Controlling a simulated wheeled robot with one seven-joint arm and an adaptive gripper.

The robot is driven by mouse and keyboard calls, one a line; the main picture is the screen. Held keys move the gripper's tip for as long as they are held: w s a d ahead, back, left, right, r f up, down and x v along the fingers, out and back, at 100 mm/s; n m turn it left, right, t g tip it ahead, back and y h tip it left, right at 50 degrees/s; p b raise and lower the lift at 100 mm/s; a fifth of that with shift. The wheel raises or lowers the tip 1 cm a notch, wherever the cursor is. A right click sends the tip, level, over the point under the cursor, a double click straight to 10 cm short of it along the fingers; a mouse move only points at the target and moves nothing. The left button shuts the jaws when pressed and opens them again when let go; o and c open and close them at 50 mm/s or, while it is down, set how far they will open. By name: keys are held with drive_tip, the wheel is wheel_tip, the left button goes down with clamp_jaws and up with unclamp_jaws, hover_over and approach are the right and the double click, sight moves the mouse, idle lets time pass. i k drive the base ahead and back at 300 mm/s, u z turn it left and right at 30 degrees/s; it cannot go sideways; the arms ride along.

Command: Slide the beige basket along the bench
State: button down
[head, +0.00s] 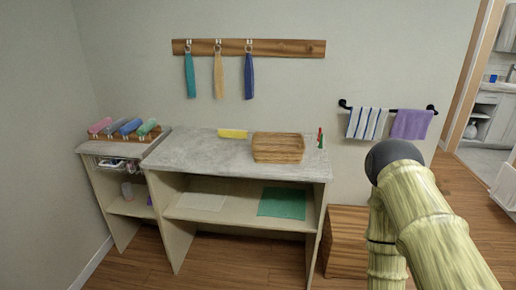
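The beige basket (278,148) is a low woven rectangular box. It sits upright on the right half of the grey stone-like bench top (205,153), close to the right end. The bench is a pale wooden unit with open shelves below. My arm shows at the lower right, in front of and to the right of the bench, apart from the basket. My gripper cannot be made out in the head view.
A yellow folded cloth (233,133) lies left of the basket, and a small red and green item (320,138) stands to its right. Rolled towels (128,127) lie on the lower left unit. A wooden box (346,240) stands on the floor right of the bench.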

sight(284, 155)
drive_tip(key=u, duration=0.8)
drive_tip(key=i, duration=1.15)
drive_tip(key=u, duration=0.05)
